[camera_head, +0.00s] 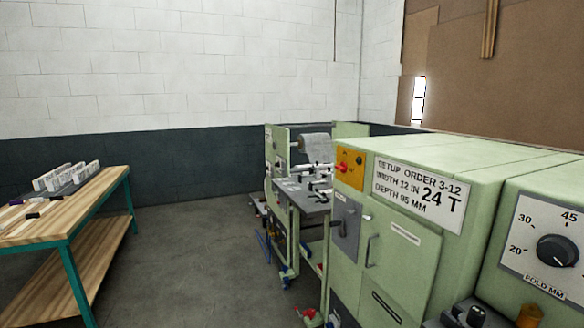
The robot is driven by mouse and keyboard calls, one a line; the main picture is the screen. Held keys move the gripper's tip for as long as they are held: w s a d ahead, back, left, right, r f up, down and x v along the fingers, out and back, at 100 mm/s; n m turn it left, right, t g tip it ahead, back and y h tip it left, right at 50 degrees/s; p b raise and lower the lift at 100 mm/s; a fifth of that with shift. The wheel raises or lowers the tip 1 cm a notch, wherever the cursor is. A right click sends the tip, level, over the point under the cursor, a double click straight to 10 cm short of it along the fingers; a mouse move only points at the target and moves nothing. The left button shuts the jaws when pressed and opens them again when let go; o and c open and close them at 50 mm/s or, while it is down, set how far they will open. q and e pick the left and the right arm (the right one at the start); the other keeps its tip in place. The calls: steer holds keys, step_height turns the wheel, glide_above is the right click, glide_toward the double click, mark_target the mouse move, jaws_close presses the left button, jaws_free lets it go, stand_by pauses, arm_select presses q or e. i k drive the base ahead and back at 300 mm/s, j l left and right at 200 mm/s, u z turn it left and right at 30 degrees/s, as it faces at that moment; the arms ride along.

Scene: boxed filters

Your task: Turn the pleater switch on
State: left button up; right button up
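The light green pleater machine (463,252) fills the right side of the head view. A grey panel with a dark lever-like handle (346,222) is on its front. A yellow panel (350,166) with small red and dark controls sits above it. A black knob-like control (476,315) shows at the bottom edge, partly cut off. I cannot tell which of these is the pleater switch, or whether it is on. Neither of my grippers is in view.
A dial plate (530,215) marked FOLD MM is at the right. A setup order sign (418,194) is on the machine. A wooden-topped table (85,205) with white boxes (68,177) stands at the left. The grey floor (190,270) between is clear.

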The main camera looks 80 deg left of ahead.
mark_target(342, 167)
steer(key=u, duration=2.25)
